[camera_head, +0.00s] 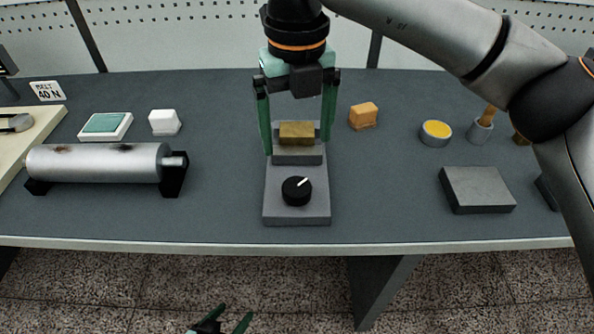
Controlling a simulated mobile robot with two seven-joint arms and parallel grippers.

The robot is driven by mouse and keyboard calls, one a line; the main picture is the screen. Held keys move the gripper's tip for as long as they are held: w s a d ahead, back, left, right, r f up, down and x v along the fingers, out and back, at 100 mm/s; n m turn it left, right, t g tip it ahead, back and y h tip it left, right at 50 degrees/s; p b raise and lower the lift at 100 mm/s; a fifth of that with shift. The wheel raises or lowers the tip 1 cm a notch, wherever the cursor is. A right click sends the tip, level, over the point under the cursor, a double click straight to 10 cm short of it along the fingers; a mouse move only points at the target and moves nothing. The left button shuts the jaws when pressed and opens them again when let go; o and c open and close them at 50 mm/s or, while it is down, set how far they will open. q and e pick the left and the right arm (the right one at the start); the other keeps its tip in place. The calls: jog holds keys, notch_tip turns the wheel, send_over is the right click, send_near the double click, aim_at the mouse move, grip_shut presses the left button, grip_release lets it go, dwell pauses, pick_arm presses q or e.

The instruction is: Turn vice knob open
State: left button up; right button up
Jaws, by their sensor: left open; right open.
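The vice (281,210) is a grey block near the middle of the table's front. A round black knob (297,191) with a white pointer sits on its front part; the pointer aims up and right. A brass-coloured block (297,133) sits at the jaws behind the knob. My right gripper (297,147) is open and points down, with one green finger on either side of the brass block and apart from it in the picture. My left gripper (232,317) is open at the bottom edge, in front of and below the table, far from the knob; most of it is out of view.
A metal roller (95,162) on black supports lies at left, with a green pad (104,124) and white block (165,122) behind. At right are an orange block (363,115), a yellow-filled dish (436,132), a brush cup (480,129) and a grey slab (477,189).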

aim_at(297, 187)
notch_tip(297, 187, down, 10)
jog(key=shift+r, duration=0.2)
jog(key=shift+f, duration=0.65)
jog(key=shift+c, duration=0.4)
jog(key=c, duration=1.3)
